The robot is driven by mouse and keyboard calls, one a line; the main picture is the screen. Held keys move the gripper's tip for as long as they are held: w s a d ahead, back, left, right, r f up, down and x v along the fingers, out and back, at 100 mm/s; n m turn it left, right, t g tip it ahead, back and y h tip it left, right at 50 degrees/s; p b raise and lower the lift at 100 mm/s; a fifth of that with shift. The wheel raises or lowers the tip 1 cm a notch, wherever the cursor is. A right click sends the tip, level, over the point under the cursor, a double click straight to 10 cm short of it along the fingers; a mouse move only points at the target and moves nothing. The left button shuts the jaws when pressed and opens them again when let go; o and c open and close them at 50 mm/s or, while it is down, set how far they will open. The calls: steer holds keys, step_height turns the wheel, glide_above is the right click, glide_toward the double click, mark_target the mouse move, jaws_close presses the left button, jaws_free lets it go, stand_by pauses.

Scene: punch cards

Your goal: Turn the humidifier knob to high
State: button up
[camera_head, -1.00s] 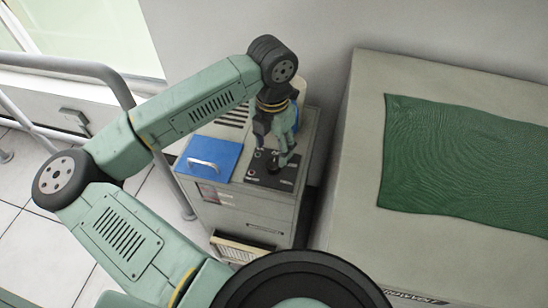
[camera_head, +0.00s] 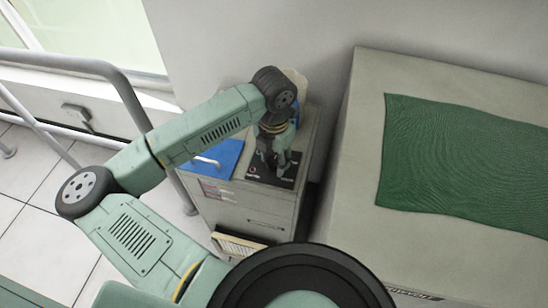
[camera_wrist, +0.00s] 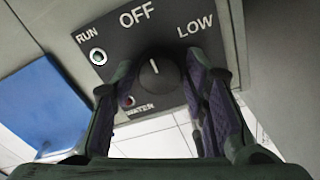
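The humidifier (camera_head: 245,205) is a beige cabinet with a black control panel (camera_head: 255,172) on top. In the wrist view, the panel has a round black knob (camera_wrist: 158,80) whose white line points up, roughly toward the OFF label (camera_wrist: 138,17). The LOW label (camera_wrist: 195,25) is up and right of the knob; no HIGH label shows. My gripper (camera_head: 273,172) is pointed down over the panel. In the wrist view, my gripper (camera_wrist: 158,88) is open, one finger on each side of the knob, with gaps visible; contact cannot be confirmed. The right finger covers the panel's right part.
A blue lid with a pale handle (camera_head: 222,157) lies left of the panel. A RUN lamp (camera_wrist: 98,57) and a WATER lamp (camera_wrist: 128,100) flank the knob's left. A large beige cabinet with green cloth (camera_head: 460,160) stands close on the right. A grey railing (camera_head: 125,90) is at left.

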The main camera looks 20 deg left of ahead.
steer(key=c, duration=0.7)
steer(key=shift+c, duration=0.2)
